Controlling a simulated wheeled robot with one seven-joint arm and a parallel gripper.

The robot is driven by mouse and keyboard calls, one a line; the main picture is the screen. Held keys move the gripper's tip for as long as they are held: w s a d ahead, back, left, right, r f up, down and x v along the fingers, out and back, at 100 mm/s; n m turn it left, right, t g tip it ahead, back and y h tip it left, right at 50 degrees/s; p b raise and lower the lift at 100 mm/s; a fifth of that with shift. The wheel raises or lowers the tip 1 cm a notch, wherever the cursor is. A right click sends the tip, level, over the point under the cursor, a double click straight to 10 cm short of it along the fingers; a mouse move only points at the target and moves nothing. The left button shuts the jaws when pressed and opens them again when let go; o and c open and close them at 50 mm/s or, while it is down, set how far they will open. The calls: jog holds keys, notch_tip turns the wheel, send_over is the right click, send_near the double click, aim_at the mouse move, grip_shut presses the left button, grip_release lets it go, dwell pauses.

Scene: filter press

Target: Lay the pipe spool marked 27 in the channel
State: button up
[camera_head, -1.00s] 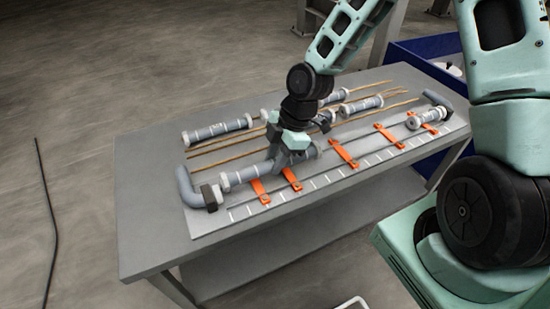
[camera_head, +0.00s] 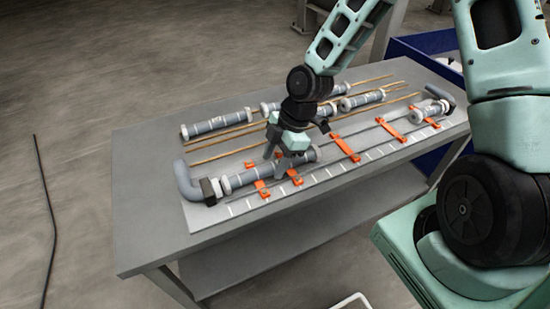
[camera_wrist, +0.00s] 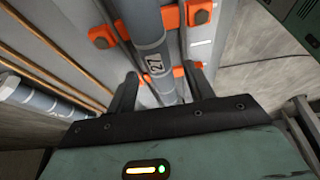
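The grey pipe spool marked 27 (camera_wrist: 153,62) runs lengthwise through the wrist view, its label facing up. Orange clips (camera_wrist: 173,15) show on both sides of it. In the head view the spool (camera_head: 240,180) lies across the orange clips in the channel on the grey board, beside the left elbow pipe (camera_head: 187,184). My gripper (camera_head: 275,160) is down over the spool. In the wrist view its fingers (camera_wrist: 162,88) stand one on each side of the spool, with visible gaps, so it is open. The spool's underside is hidden.
Several spools (camera_head: 215,125) lie behind among brown rods (camera_head: 225,147). Bare orange clips (camera_head: 392,131) continue right along the channel to another short pipe (camera_head: 428,110) and elbow at the right end. A blue bin (camera_head: 425,42) stands beyond the table.

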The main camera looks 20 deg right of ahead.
jog(key=p+v, duration=0.3)
jog(key=v, duration=1.4)
jog(key=shift+d+r, duration=0.15)
jog(key=s+a+r+m+h, duration=0.2)
jog(key=s+a+m, duration=0.3)
jog(key=s, duration=0.5)
jog(key=s+a+r+m+h, duration=0.1)
jog(key=s+a+r+m, duration=0.1)
jog(key=s+a+m, duration=0.3)
jog(key=s+a, duration=0.3)
jog(key=s, duration=0.2)
jog(key=shift+a+r+h, duration=0.2)
jog(key=shift+a+h, duration=0.05)
jog(key=shift+h, duration=0.15)
